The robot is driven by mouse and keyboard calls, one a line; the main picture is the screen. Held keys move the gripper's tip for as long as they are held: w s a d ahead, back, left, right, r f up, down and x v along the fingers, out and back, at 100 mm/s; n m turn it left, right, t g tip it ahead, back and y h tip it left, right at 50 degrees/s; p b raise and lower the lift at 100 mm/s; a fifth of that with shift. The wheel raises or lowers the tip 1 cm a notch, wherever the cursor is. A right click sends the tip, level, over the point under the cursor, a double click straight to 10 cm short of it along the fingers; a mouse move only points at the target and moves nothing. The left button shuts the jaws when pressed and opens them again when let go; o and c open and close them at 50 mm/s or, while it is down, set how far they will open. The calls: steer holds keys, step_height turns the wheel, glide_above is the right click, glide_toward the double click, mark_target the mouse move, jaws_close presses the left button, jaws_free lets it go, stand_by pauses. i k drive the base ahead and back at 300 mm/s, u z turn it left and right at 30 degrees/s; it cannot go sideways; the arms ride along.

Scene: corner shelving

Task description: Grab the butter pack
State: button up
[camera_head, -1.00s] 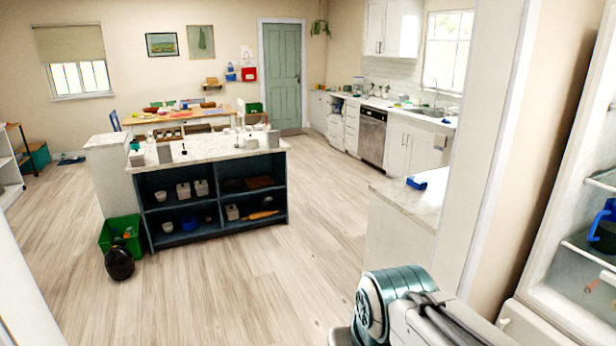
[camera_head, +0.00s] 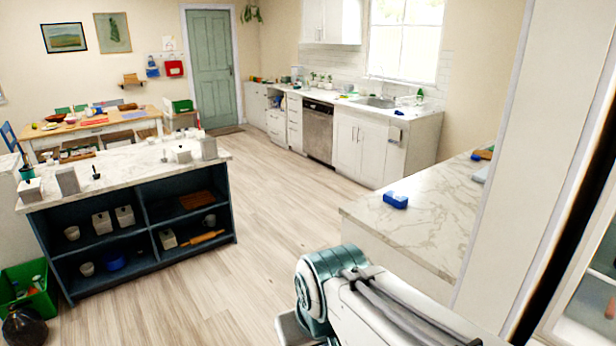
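A small blue pack (camera_head: 396,200) lies on the marble counter (camera_head: 425,235) at the right, near its left edge. It may be the butter pack, but it is too small to read any label. Part of my own arm, with a teal joint, shows at the bottom of the view, in front of this counter. My gripper is out of view.
A dark island shelf (camera_head: 140,225) with a marble top stands at the left, a green crate (camera_head: 27,290) at its near left corner. A white wall edge and a glass-doored cabinet (camera_head: 585,310) are close on the right. Pale floor (camera_head: 265,235) is clear between island and counters.

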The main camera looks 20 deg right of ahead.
mark_target(391, 198)
steer(key=i, duration=2.65)
steer(key=z, duration=2.95)
steer(key=i, duration=0.5)
steer(key=u, duration=0.1)
